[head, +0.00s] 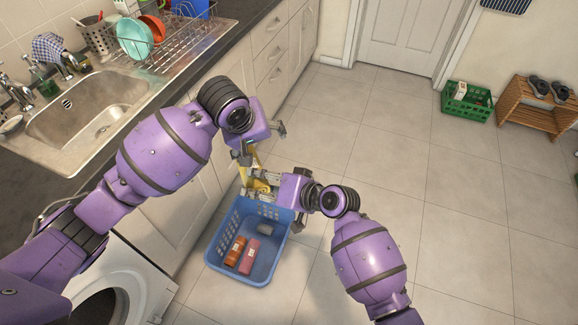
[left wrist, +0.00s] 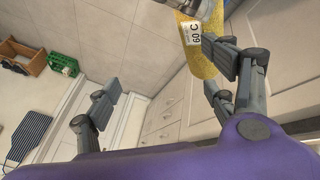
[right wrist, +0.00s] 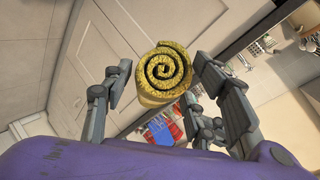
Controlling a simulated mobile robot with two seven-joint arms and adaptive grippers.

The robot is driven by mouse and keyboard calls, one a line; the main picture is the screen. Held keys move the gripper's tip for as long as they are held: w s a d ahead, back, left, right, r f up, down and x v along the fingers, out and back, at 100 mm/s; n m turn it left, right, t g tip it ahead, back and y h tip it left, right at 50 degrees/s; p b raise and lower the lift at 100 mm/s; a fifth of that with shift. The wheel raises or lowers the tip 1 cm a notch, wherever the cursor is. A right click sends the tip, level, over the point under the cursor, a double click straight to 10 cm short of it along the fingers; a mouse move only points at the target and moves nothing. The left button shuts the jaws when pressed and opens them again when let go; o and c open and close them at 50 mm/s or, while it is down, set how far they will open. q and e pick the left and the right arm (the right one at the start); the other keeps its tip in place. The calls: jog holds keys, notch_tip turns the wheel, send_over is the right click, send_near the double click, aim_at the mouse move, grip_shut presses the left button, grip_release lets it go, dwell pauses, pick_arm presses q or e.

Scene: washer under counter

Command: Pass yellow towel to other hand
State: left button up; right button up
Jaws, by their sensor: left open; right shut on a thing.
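The yellow towel is a tight roll; in the head view a strip of it (head: 257,158) shows between my two grippers. In the right wrist view its spiral end (right wrist: 162,72) faces the camera between the fingers of my right gripper (right wrist: 157,80), which is shut on it. In the left wrist view the towel (left wrist: 206,72) carries a white "60 C" tag and lies beside the right-hand finger of my left gripper (left wrist: 162,70). My left gripper is open, just above my right gripper (head: 252,183). Its other finger is well apart from the towel.
The counter and sink (head: 95,100) are at the left, above a washer (head: 125,290). A green crate (head: 467,105) and wooden rack (head: 530,112) stand far right. The middle floor is clear.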

pick_arm(q)
jog(key=shift+w+a+f+t+h, duration=0.3)
jog(key=shift+w+a+f+t, duration=0.1)
jog(key=shift+a+t, duration=0.15)
jog(key=shift+w+a+f+t+h, duration=0.3)
jog(key=shift+w+a+f+t, duration=0.05)
jog(key=shift+a+t, duration=0.15)
jog(key=s+a+f+m+t, duration=0.1)
jog(key=s+a+f+t, duration=0.15)
jog(key=a, duration=0.25)
jog(key=s+a+f+m+t, duration=0.2)
jog(key=s+a+f, duration=0.1)
jog(key=a, duration=0.3)
jog(key=s+f+g+y, duration=0.1)
jog(key=s+f, duration=0.5)
jog(key=s, duration=0.4)
jog(key=s+d+f+g, duration=0.1)
jog(key=s+f, duration=0.5)
jog(key=s, duration=0.4)
jog(key=s+d+f+m+g+y, duration=0.1)
jog(key=s+f, duration=0.5)
jog(key=s, duration=0.5)
jog(key=shift+y, duration=0.3)
